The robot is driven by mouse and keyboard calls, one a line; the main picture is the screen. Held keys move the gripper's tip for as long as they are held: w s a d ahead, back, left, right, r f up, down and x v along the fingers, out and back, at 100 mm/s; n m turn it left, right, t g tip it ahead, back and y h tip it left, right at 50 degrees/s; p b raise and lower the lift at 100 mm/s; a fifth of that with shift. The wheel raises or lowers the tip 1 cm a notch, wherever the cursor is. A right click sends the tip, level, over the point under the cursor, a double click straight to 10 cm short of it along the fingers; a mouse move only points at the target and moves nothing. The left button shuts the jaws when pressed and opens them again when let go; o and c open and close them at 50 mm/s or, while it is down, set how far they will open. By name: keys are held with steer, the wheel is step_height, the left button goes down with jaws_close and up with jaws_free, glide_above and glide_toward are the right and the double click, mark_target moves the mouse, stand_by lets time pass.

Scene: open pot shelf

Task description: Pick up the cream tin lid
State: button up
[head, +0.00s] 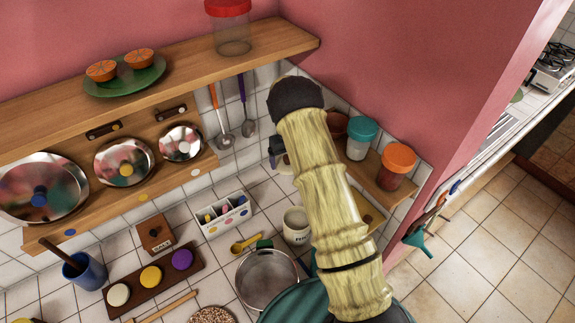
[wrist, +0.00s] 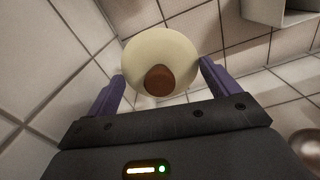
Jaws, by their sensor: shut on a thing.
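The cream lid (wrist: 160,48), a round disc with a brown knob, sits between the two purple fingers of my gripper (wrist: 161,70) in the wrist view. The fingers are at its opposite edges and the gripper is shut on it. In the head view my gripper (head: 278,152) is mostly hidden behind my arm, with a small pale part of what it holds showing. A cream tin-like vessel (head: 297,226) stands on the tiled counter below it.
A wooden shelf (head: 190,60) and a rack of metal lids (head: 124,162) line the left wall. A corner shelf with a teal-topped jar (head: 361,137) and an orange-topped jar (head: 397,166) is right of my arm. A pot (head: 266,281) stands on the counter.

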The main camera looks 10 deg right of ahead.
step_height(320, 180, up, 5)
steer(key=shift+p, duration=0.8)
steer(key=shift+f, duration=0.15)
steer(key=f+b, duration=0.1)
steer(key=b, duration=0.1)
steer(key=shift+m+b, duration=0.3)
steer(key=shift+b, duration=0.1)
steer(key=b, duration=0.3)
steer(key=shift+f+m+b, duration=0.3)
steer(key=shift+f+m, duration=0.1)
steer(key=b, duration=0.1)
steer(key=m+b, duration=0.1)
steer(key=b, duration=0.1)
steer(key=shift+s+f, duration=0.1)
steer(key=shift+s, duration=0.15)
steer(key=shift+r, duration=0.25)
